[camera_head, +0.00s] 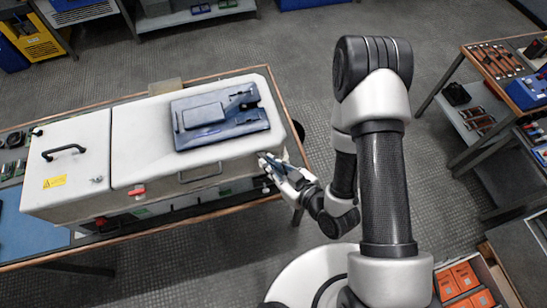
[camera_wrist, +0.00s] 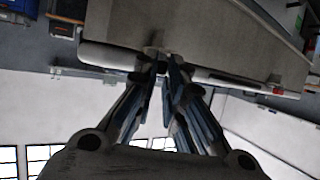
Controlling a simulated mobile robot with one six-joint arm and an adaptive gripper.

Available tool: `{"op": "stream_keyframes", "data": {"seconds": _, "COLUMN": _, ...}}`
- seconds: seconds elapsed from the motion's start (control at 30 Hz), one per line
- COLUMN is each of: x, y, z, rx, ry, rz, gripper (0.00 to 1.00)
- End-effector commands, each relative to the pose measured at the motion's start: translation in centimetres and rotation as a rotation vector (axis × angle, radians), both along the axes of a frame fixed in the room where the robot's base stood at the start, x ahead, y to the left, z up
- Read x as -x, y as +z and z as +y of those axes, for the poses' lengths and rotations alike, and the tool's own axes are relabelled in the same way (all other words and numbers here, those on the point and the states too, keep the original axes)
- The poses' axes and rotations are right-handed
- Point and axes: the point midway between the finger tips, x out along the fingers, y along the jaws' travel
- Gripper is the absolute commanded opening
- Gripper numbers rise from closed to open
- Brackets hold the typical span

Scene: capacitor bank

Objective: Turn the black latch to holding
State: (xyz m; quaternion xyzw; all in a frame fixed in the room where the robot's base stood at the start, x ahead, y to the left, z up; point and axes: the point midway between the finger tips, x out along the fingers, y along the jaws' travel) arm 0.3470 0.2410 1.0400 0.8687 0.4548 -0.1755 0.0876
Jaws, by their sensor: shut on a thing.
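The long white cabinet (camera_head: 222,152) lies on the workbench, and my gripper (camera_head: 266,162) reaches its front face near the right end. In the wrist view my gripper (camera_wrist: 164,62) has its two fingers closed together at the cabinet's edge, on a small part there. That part appears to be the black latch; it is almost wholly hidden between the fingertips, so its angle cannot be told. A red latch (camera_head: 137,191) sits on the cabinet front further left, apart from my gripper.
A dark blue case (camera_head: 220,118) lies on the cabinet's lid. A grey handle (camera_head: 200,172) is on the front, left of my gripper. A black handle (camera_head: 64,152) is on the left section.

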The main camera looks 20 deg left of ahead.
Motion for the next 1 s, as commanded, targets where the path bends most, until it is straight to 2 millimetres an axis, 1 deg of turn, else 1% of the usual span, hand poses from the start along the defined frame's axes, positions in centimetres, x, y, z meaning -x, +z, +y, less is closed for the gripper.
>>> {"op": "stream_keyframes", "data": {"seconds": 0.03, "x": 0.05, "y": 0.34, "z": 0.23, "rx": -0.006, "ry": -0.006, "rz": -0.006, "gripper": 0.00}}
{"op": "stream_keyframes", "data": {"seconds": 0.23, "x": 0.11, "y": 0.24, "z": 0.18, "rx": -0.003, "ry": -0.036, "rz": -0.011, "gripper": 0.00}}
{"op": "stream_keyframes", "data": {"seconds": 0.67, "x": 0.09, "y": 0.18, "z": 0.11, "rx": -0.003, "ry": -0.043, "rz": -0.012, "gripper": 0.00}}
{"op": "stream_keyframes", "data": {"seconds": 0.7, "x": 0.08, "y": 0.18, "z": 0.11, "rx": -0.002, "ry": -0.043, "rz": -0.012, "gripper": 0.13}}
{"op": "stream_keyframes", "data": {"seconds": 0.8, "x": 0.10, "y": 0.15, "z": 0.09, "rx": -0.002, "ry": -0.043, "rz": -0.011, "gripper": 0.19}}
{"op": "stream_keyframes", "data": {"seconds": 1.0, "x": 0.14, "y": 0.08, "z": 0.05, "rx": 0.000, "ry": -0.044, "rz": -0.009, "gripper": 0.19}}
